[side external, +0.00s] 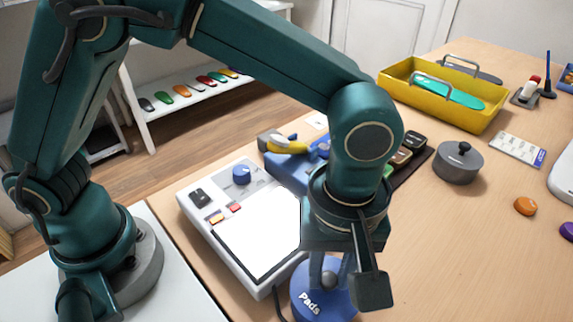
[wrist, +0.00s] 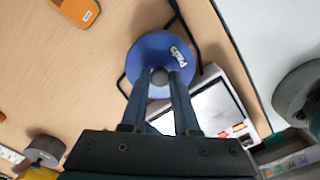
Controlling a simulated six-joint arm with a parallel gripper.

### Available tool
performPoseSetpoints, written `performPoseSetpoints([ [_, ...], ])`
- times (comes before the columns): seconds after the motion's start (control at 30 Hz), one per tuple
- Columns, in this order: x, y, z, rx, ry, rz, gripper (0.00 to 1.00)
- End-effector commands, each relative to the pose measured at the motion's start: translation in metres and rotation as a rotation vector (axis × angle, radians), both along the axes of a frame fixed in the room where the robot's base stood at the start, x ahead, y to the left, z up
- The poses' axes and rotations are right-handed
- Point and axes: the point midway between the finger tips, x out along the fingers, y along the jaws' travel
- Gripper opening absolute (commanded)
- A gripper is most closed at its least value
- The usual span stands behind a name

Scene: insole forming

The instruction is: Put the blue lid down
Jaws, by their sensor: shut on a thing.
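The blue lid (wrist: 148,50) is a round disc with the white word "Pads" and a grey knob (wrist: 160,77) on top. In the side view the lid (side external: 309,303) is at the bottom edge, cut off by the frame. My gripper (wrist: 160,79) points down and is shut on the knob, with one finger on each side. In the side view my gripper (side external: 330,272) is directly above the lid, and the wrist partly covers it. What lies under the lid is hidden, and I cannot tell whether it touches the table.
A white device with a bright panel (side external: 262,232) stands left of the lid. A dark cable runs beside the lid. A grey pot (side external: 458,165), an orange disc (side external: 525,206) and a yellow tray (side external: 455,112) are farther right. The wooden table (side external: 450,260) right of my gripper is clear.

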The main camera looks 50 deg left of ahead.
Motion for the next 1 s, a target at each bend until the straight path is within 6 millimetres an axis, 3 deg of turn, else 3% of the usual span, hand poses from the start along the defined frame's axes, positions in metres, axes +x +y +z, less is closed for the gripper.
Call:
performPoseSetpoints([
  [0.2, 0.0, 0.0, -0.005, 0.001, 0.001, 0.0, 0.0],
  [0.23, 0.0, 0.0, -0.005, 0.0, 0.0, 0.0, 0.37],
  [0.3, 0.0, 0.0, -0.004, 0.0, 0.0, 0.0, 0.59],
  [0.67, 0.0, 0.0, 0.0, -0.001, -0.001, 0.0, 0.59],
  [1.0, 0.001, 0.0, 0.042, -0.003, -0.003, -0.001, 0.59],
])
